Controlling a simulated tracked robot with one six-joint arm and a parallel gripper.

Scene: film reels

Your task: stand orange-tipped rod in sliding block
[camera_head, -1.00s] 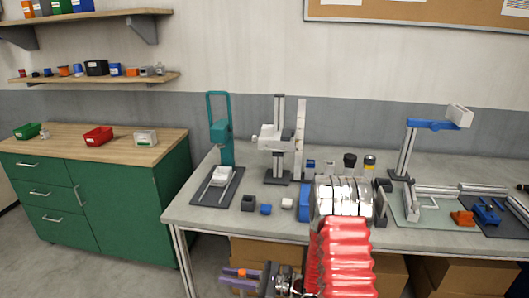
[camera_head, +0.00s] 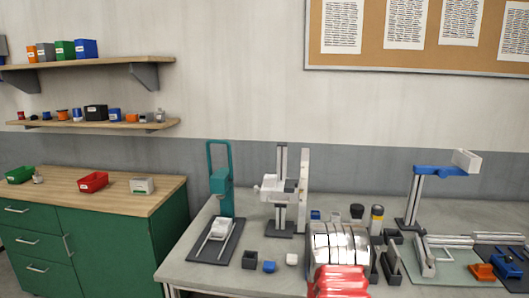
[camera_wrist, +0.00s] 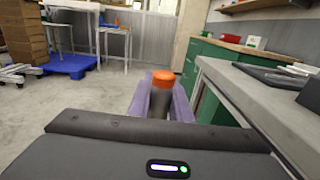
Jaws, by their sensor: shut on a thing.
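The orange-tipped rod shows in the wrist view, with its orange tip (camera_wrist: 163,75) on top and a dark grey body below. My gripper (camera_wrist: 162,96), with purple fingers, is shut on the rod, which looks roughly upright in that view. Its lower end is hidden. In the head view the gripper is out of frame. A white block (camera_head: 221,227) sits on two rails over a dark plate beneath a teal frame (camera_head: 220,180) on the left of the grey table; it looks like the sliding block. The wrist view shows the table at right, apart from the gripper.
A post stand (camera_head: 281,190) with a white carriage is right of the teal frame. Small dark, blue and white blocks (camera_head: 269,266) lie near the front edge. A blue-armed stand (camera_head: 420,185) is at right. Green cabinets (camera_head: 100,240) stand left. The wrist view shows open floor (camera_wrist: 80,95).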

